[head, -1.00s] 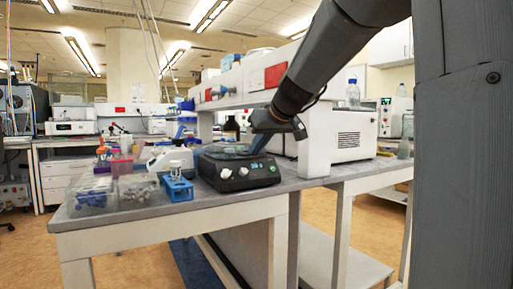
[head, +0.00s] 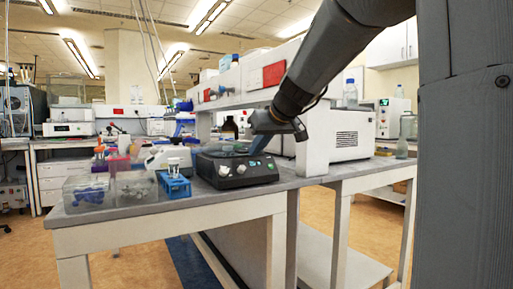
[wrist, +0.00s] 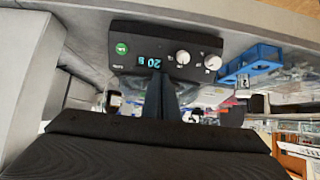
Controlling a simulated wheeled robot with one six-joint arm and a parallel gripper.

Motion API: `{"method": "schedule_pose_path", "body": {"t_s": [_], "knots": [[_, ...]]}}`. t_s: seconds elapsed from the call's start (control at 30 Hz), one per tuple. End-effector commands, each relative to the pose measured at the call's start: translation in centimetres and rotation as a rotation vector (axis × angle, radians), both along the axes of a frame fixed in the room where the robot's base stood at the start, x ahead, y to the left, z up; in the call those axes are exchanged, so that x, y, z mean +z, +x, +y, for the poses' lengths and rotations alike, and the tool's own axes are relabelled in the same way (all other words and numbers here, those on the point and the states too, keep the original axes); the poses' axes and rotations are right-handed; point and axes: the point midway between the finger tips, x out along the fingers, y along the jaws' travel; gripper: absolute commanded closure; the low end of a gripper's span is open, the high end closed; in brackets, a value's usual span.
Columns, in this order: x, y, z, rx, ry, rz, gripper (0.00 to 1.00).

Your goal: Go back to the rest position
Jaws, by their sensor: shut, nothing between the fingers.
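My gripper (head: 257,146) hangs at the end of my arm, just above the black benchtop device (head: 238,170) near the front of the grey bench. Its bluish fingers are together and hold nothing. In the wrist view the closed fingers of my gripper (wrist: 161,92) point at the front panel of the device (wrist: 168,50). That panel has a green round button, a lit blue display reading 20 and white knobs. Whether the fingertips touch the device cannot be told.
A blue tube rack (head: 175,187) stands left of the device, with clear boxes (head: 88,193) further left. A white shelf upright (head: 314,143) and a large white instrument (head: 347,137) are close behind and right.

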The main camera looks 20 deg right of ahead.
Motion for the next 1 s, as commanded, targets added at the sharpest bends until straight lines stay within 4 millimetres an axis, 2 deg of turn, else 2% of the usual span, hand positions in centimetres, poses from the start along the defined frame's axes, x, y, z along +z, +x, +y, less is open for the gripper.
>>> {"method": "schedule_pose_path", "body": {"t_s": [0.03, 0.3, 0.43, 0.63, 1.0], "knots": [[-1.1, -0.8, 0.0, 0.004, 0.005, 0.027, 1.0], [3.0, -4.1, -0.3, 0.0, 0.0, 0.001, 1.0], [4.3, -5.3, -0.4, -0.001, -0.001, -0.006, 1.0], [5.0, -5.9, -0.4, -0.001, -0.003, -0.01, 1.0], [4.8, -5.7, -0.4, 0.0, -0.002, -0.01, 1.0]]}}
